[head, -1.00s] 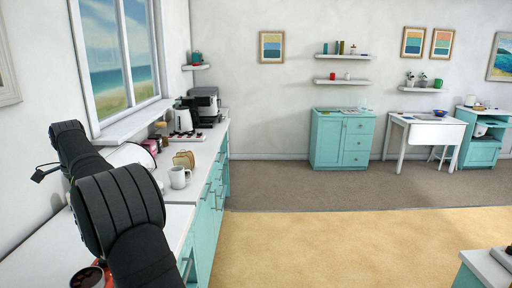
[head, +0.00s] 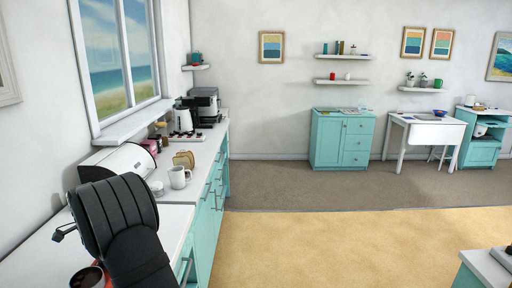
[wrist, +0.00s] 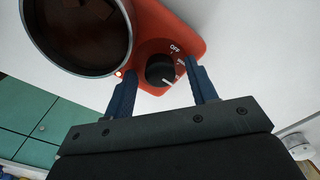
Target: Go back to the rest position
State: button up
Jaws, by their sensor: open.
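My gripper (wrist: 160,70) shows in the wrist view with its two blue fingers apart and nothing held between them. Beyond the fingertips is a red appliance (wrist: 192,38) with a black knob (wrist: 160,70) marked "OFF" and a small lit lamp (wrist: 119,73). A dark round pot (wrist: 78,30) with a metal rim sits on it. In the head view, my black arm covers the lower left and my gripper is hidden. Part of the pot (head: 86,278) shows at the bottom left edge.
The white counter (head: 178,217) runs along the window wall.

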jog(key=n, duration=0.7)
jog(key=shift+n, duration=0.4)
jog(key=n, duration=0.4)
jog(key=shift+n, duration=1.8)
